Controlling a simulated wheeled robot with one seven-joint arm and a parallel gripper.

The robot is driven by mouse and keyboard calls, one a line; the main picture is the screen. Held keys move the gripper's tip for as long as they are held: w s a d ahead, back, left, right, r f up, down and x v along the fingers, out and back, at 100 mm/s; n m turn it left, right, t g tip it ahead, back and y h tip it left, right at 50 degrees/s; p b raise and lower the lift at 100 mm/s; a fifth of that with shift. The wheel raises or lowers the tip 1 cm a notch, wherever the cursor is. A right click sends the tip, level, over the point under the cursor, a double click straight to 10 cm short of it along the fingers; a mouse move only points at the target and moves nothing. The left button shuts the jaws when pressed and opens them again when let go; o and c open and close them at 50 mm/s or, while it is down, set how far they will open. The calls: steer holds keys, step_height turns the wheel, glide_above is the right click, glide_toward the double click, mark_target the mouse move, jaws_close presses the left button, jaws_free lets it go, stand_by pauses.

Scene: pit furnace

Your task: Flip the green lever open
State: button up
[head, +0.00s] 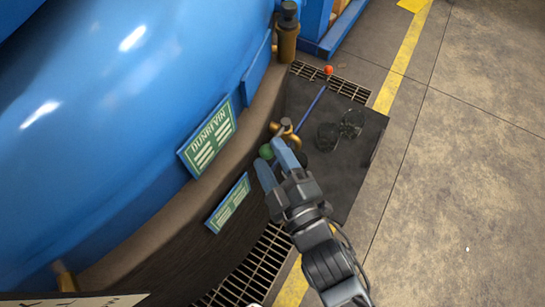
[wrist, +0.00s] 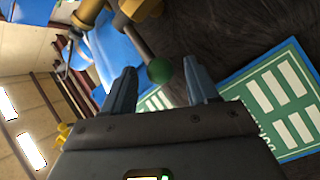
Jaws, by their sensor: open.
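The green lever shows as a round green knob (head: 266,152) on a short arm from a brass valve (head: 287,134), low on the blue furnace's side. In the wrist view, the green knob (wrist: 159,70) sits at the end of a dark rod that leads up to the brass fitting (wrist: 140,8). My gripper (head: 269,155) is open, its blue-grey fingers on either side of the knob. In the wrist view, the knob lies between the fingertips (wrist: 160,72), with gaps visible on both sides. Whether it touches a finger cannot be told.
The blue furnace (head: 110,110) curves along the left, with two green-and-white sign plates (head: 208,140) beside the valve. A blue rod with an orange ball (head: 328,70) rises beyond. A dark mat (head: 345,165) and floor grating (head: 245,265) lie below. The concrete floor (head: 460,180) at right is clear.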

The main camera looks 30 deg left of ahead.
jaws_close()
stand_by(0.4)
